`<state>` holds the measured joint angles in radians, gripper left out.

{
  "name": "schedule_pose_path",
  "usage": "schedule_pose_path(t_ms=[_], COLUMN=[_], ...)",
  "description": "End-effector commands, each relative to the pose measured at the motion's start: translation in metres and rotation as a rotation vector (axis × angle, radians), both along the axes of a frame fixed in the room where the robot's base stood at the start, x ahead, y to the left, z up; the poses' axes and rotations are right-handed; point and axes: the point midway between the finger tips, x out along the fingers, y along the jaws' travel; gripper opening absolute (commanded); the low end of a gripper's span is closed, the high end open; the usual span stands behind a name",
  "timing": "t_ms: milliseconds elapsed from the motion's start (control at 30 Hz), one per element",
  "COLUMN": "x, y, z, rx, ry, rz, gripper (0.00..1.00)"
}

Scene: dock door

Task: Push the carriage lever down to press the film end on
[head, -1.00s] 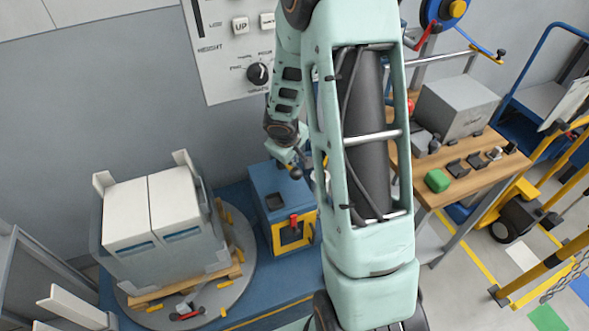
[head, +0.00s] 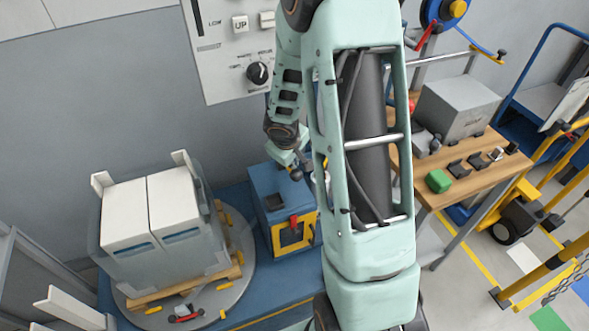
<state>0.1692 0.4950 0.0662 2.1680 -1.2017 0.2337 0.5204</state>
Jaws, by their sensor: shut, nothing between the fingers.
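The carriage (head: 285,205) appears to be the blue box with a yellow-framed front, standing right of the wrapped load. A dark round knob (head: 296,174) shows just above its top; it may be the end of the carriage lever. The rest of that lever is hidden by my arm. My gripper (head: 297,163) is small and partly hidden by my wrist and forearm. It is shut and empty, right at the knob; I cannot tell whether they touch. The load (head: 165,262), white boxes in bluish translucent film, stands on a pallet. The film's end cannot be made out.
A small red handle (head: 293,222) is on the box's front. The round turntable (head: 240,285) lies under the pallet. A wall panel (head: 225,75) with a dial stands behind my arm. A wooden workbench (head: 465,185) with a grey box and green block is at right.

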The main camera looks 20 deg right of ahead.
Motion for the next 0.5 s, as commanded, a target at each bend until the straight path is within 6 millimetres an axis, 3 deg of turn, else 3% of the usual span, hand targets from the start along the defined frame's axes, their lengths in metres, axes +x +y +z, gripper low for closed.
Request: schedule_pose_path(t_ms=[500], x=[-0.0024], y=[0.0], z=[-0.0056], rx=[0.0], ry=[0.001], rz=[0.0], gripper=[0.0])
